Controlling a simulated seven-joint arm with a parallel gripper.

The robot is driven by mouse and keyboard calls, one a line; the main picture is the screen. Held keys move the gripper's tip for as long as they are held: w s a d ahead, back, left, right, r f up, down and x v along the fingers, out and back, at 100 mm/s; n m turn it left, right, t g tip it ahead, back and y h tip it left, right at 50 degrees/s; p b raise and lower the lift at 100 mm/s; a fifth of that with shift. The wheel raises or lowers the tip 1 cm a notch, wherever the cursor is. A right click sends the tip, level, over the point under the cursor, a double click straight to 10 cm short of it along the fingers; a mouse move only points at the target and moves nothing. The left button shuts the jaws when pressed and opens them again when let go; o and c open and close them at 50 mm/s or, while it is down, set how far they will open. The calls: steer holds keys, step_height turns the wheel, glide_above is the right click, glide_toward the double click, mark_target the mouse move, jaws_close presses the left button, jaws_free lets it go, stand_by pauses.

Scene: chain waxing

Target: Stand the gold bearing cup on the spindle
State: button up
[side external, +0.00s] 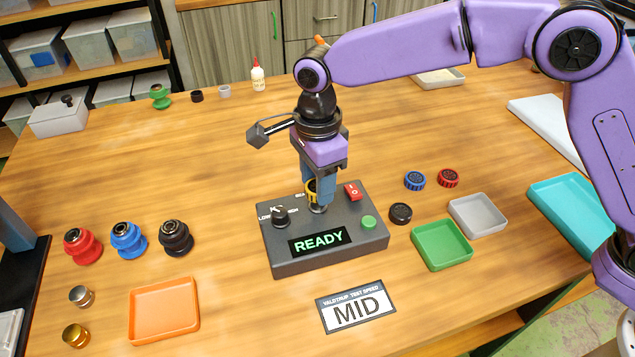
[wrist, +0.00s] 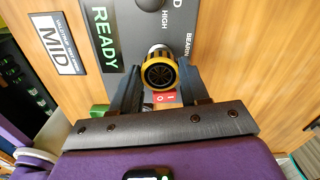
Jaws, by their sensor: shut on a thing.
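The gold bearing cup (wrist: 160,73), a yellow ribbed ring with a black centre, is between the fingers of my gripper (wrist: 159,80) in the wrist view. In the side view its yellow edge (side external: 309,190) shows beside the blue fingers of my gripper (side external: 320,193), which is shut on it. The silver spindle (side external: 318,209) shows just below the cup on the dark control box (side external: 288,263). Its silver rim also shows behind the cup in the wrist view (wrist: 158,49). The cup is at the spindle, but I cannot tell whether they touch.
The box has a knob (side external: 280,217), a red switch (side external: 353,191), a green button (side external: 369,222) and a READY display. Blue (side external: 415,180), red (side external: 448,178) and black (side external: 400,213) caps lie right, near green (side external: 442,264) and grey trays. An orange tray (side external: 164,310) lies left.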

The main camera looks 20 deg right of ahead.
steer(key=shift+f, duration=0.55)
steer(key=shift+f, duration=0.1)
steer(key=o, duration=1)
steer(key=shift+o, duration=0.2)
step_height(320, 180, up, 12)
